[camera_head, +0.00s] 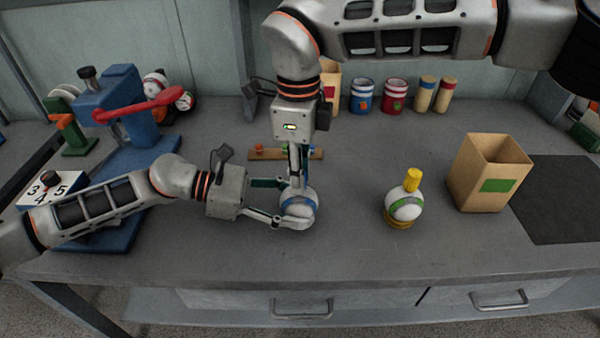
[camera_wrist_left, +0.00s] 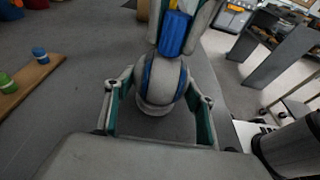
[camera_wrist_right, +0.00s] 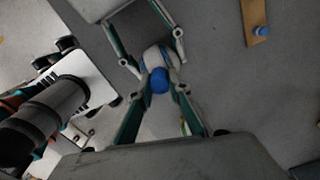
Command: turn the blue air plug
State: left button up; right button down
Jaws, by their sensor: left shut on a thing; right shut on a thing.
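A white ball with a blue band (camera_head: 299,206) is over the middle of the table. My left gripper (camera_head: 289,211) is shut around its sides from the left. In the left wrist view the ball (camera_wrist_left: 162,82) sits between the left fingers. My right gripper (camera_head: 297,178) points down from above and is shut on the blue air plug at the ball's top. The plug (camera_wrist_left: 174,33) stands upright on the ball in the left wrist view, between the right fingers. It also shows in the right wrist view (camera_wrist_right: 159,80). In the head view the right fingers hide the plug.
A white-green ball (camera_head: 406,207) with a yellow plug (camera_head: 412,179) stands to the right. Further right is an open cardboard box (camera_head: 467,176) with a green label. A plug board (camera_head: 268,154) lies behind the grippers. A blue press (camera_head: 128,112) with a red lever stands left.

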pick_arm(q)
jog(key=shift+a+f, duration=0.1)
jog(key=shift+f, duration=0.25)
pick_arm(e)
jog(key=m, duration=0.5)
jog(key=shift+a+r+m, duration=0.1)
jog(key=shift+r+m, duration=0.05)
jog(key=shift+m, duration=2.35)
jog(key=c, duration=2.1)
grip_release()
jog(key=shift+o, duration=1.1)
pick_arm(q)
jog(key=shift+r, duration=0.15)
jog(key=shift+r, duration=0.1)
